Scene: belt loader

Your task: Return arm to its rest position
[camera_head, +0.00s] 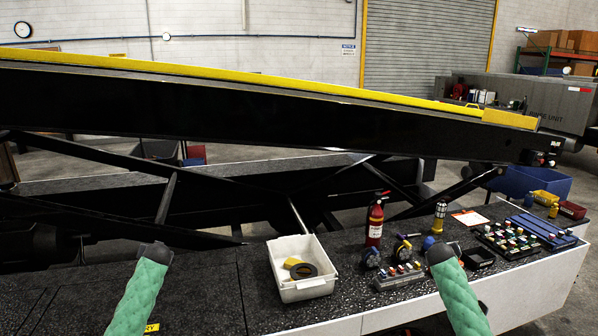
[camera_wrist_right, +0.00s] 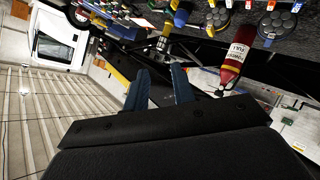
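My left arm (camera_head: 140,292) comes up from the bottom in a green sleeve and ends at a grey joint at the counter's front. Its gripper does not show. My right arm (camera_head: 458,292) stands in the same way at the right, in front of the counter, and its gripper is hidden in the head view. In the right wrist view my right gripper (camera_wrist_right: 160,82) shows two blue fingers standing apart with nothing between them. A red fire extinguisher (camera_wrist_right: 232,62) is beyond the fingers to the right; it also stands on the counter in the head view (camera_head: 375,222).
A white bin (camera_head: 307,290) with a dark ring and a yellow item stands mid-counter (camera_head: 205,290). Small tools, a yellow flashlight (camera_head: 439,217) and trays of colored parts crowd the right side. The black belt loader (camera_head: 250,120) with yellow edging spans behind. The counter's left is mostly clear.

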